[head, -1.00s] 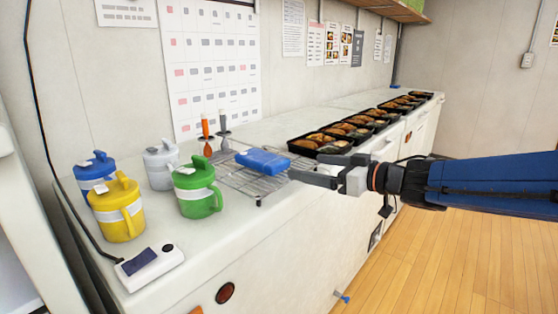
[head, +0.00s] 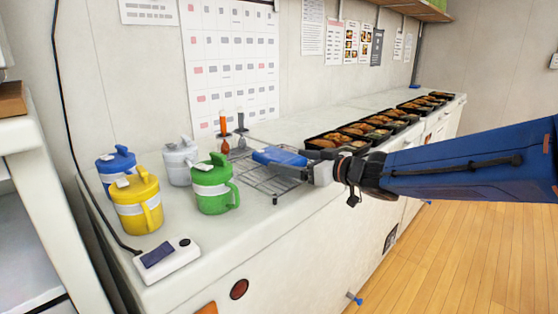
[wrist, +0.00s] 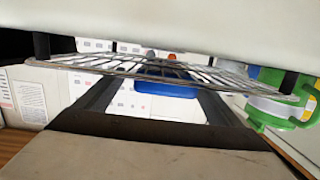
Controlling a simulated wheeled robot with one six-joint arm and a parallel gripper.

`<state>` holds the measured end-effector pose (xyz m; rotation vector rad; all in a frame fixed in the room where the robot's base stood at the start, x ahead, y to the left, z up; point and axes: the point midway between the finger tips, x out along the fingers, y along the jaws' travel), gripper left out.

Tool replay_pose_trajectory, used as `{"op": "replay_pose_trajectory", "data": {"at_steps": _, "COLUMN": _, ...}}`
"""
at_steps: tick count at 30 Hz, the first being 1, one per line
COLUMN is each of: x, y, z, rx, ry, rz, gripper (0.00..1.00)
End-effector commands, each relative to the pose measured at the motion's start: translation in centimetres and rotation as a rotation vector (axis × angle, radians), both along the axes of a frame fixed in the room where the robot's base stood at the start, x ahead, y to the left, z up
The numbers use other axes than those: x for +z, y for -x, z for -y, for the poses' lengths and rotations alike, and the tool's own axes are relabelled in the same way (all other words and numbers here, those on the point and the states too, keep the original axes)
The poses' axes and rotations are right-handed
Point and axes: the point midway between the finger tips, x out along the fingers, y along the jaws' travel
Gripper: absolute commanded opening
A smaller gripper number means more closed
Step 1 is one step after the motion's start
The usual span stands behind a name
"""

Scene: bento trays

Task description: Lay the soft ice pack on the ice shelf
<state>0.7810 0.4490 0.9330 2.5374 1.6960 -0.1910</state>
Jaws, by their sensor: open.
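The soft ice pack (head: 278,156) is a flat blue pad lying on a wire rack (head: 262,184) on the counter. My gripper (head: 284,167) is at the rack's right side, level with the pack, with its fingers reaching to the pack. In the wrist view, which looks upside down, the open fingers of my gripper (wrist: 158,100) stand either side of the blue pack (wrist: 166,90), with the wire rack (wrist: 120,66) close by. I cannot tell whether the fingers touch the pack. No shelf is clearly marked as the ice shelf.
Green (head: 212,198), yellow (head: 137,212), blue (head: 112,178) and grey (head: 178,160) jugs stand left of the rack. Two upright tools (head: 224,135) stand behind it. Black food trays (head: 322,147) line the counter to the right. A white shelf unit (head: 50,200) stands at the far left.

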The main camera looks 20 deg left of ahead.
Motion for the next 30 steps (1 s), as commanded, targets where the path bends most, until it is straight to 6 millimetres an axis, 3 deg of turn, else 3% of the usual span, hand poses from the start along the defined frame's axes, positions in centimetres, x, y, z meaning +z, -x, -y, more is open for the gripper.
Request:
{"op": "replay_pose_trajectory", "data": {"at_steps": 12, "x": -0.5, "y": -1.1, "z": -4.5, "rx": 0.001, "ry": 0.0, "rz": -0.001, "gripper": 0.88}}
{"op": "replay_pose_trajectory", "data": {"at_steps": 20, "x": -0.5, "y": -1.3, "z": -4.9, "rx": 0.0, "ry": -0.001, "rz": -0.001, "gripper": 0.88}}
{"op": "replay_pose_trajectory", "data": {"at_steps": 23, "x": -0.6, "y": -1.3, "z": -4.9, "rx": 0.0, "ry": -0.001, "rz": 0.0, "gripper": 0.69}}
{"op": "replay_pose_trajectory", "data": {"at_steps": 27, "x": -0.6, "y": -1.2, "z": -4.9, "rx": 0.0, "ry": 0.0, "rz": 0.0, "gripper": 0.36}}
{"op": "replay_pose_trajectory", "data": {"at_steps": 30, "x": -0.5, "y": -1.2, "z": -4.9, "rx": 0.0, "ry": -0.001, "rz": 0.0, "gripper": 0.3}}
